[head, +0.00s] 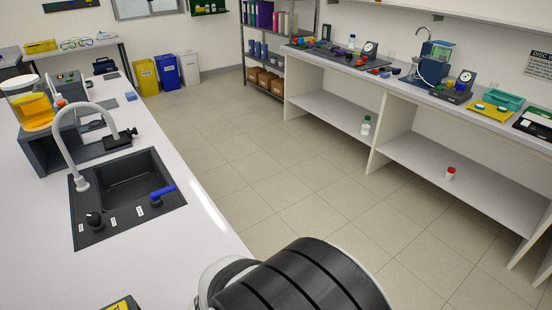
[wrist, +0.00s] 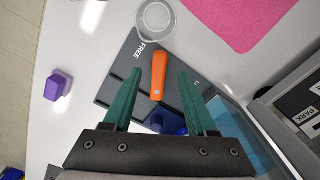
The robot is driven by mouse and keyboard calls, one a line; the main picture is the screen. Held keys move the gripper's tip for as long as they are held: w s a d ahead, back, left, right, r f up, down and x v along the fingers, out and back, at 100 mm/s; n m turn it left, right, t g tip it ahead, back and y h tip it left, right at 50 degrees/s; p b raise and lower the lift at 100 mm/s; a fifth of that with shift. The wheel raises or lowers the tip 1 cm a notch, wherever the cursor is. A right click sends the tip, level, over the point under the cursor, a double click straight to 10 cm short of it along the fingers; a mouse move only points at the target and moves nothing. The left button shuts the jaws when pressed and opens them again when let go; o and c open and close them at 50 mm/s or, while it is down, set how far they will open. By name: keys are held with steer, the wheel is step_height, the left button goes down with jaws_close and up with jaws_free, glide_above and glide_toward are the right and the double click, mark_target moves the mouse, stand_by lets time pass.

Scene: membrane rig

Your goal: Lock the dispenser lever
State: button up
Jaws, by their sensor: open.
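An orange lever (wrist: 159,75) lies over a dark grey plate (wrist: 118,85) in the wrist view. The plate carries the word FREE near the lever's upper end, and a second label at its right is mostly hidden. My gripper (wrist: 158,72) is open, with its two green fingers on either side of the lever in the picture. I see a gap on both sides, and I cannot tell whether the fingertips are at the lever's height. A blue part (wrist: 165,120) shows below the lever, partly hidden by the gripper. I cannot make out the lever in the head view.
In the wrist view, a purple block (wrist: 57,85) is at left, a clear round vessel (wrist: 156,20) above, a pink mat (wrist: 240,22) at upper right, and a grey housing marked PARK (wrist: 300,110) at right. The head view shows a sink (head: 130,185) on the left bench.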

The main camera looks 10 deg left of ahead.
step_height(320, 180, down, 4)
steer(key=shift+f, duration=0.2)
steer(key=shift+c, duration=0.3)
jaws_close()
